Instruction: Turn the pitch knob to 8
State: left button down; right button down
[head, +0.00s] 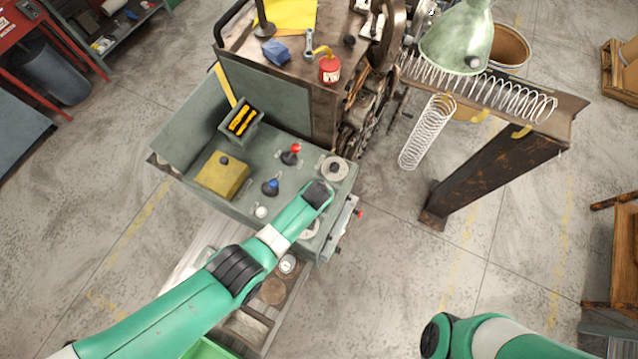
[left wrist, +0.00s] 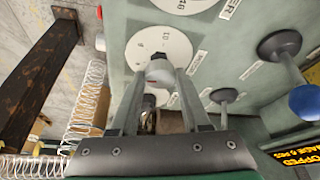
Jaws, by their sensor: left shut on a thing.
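In the left wrist view, a grey knob (left wrist: 160,72) stands on a round white dial plate (left wrist: 150,47) on the green-grey panel. A number that looks like 10 shows near the plate's top; the knob's pointer is not clear. My left gripper (left wrist: 161,78) is shut on this knob, one finger on each side. In the head view, my left arm reaches over the console and its gripper end (head: 318,194) hides the knob.
A second dial (head: 335,169) sits behind on the console. A red-topped lever (head: 292,154), a blue-topped lever (head: 270,187) and a white-topped lever (head: 261,212) stand near my left arm. A yellow box (head: 222,175) is further left. A coiled spring (head: 427,132) hangs at right.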

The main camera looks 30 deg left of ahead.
pick_arm(q)
jog(key=n+y+b, duration=0.1)
jog(key=n, duration=0.2)
jog(key=shift+d+f+g, duration=0.1)
jog(key=shift+f+g, duration=0.05)
jog(key=shift+g, duration=0.25)
jog(key=shift+w+n, duration=0.1)
jog(key=shift+n, duration=0.6)
pick_arm(e)
jog(key=shift+f, duration=0.7)
pick_arm(q)
jog(key=shift+c, duration=1.9)
grip_release()
jog(key=shift+y, duration=0.3)
jog(key=shift+r, duration=0.2)
